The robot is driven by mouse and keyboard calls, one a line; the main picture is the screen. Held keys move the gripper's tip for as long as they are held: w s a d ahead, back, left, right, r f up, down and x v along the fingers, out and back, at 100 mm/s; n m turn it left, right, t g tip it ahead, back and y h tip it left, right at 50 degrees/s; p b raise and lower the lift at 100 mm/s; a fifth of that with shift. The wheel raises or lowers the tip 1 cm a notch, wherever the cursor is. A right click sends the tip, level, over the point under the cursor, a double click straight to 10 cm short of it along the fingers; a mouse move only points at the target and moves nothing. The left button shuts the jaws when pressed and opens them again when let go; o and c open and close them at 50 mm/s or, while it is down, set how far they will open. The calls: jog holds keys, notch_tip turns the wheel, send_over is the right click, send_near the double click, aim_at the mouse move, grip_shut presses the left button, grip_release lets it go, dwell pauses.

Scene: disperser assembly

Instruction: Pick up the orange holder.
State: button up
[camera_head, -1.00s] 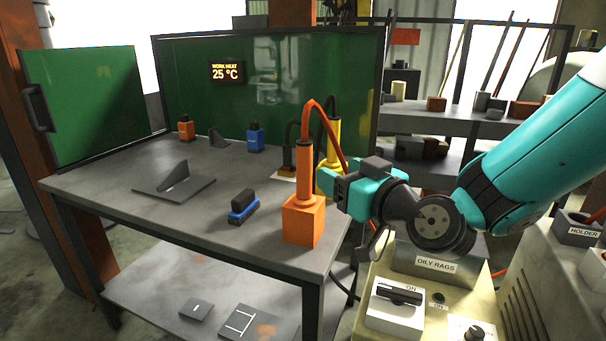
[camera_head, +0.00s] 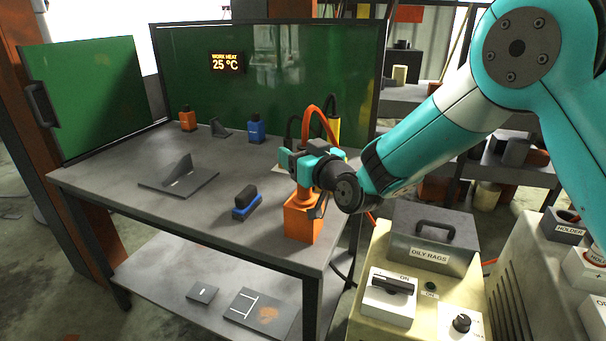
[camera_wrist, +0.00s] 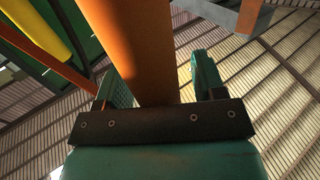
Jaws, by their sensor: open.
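The orange holder (camera_head: 303,222) stands upright near the right front corner of the grey table. It has a square block base and a tall round post, with an orange cable at its top. My gripper (camera_head: 290,160) is at the upper part of the post and hides some of it. In the wrist view the orange post (camera_wrist: 142,45) passes between the two teal fingers of my open gripper (camera_wrist: 160,85). The post looks nearer the left finger, with a gap to the right one. I cannot tell whether either finger touches it.
A yellow tool (camera_head: 334,130) stands just behind. A blue and black block (camera_head: 246,203) and a grey angled bracket (camera_head: 180,176) lie left on the table (camera_head: 130,205). The oily rags box (camera_head: 432,240) is to the right. Small orange (camera_head: 187,121) and blue (camera_head: 256,132) items stand farther back.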

jog(key=c, duration=1)
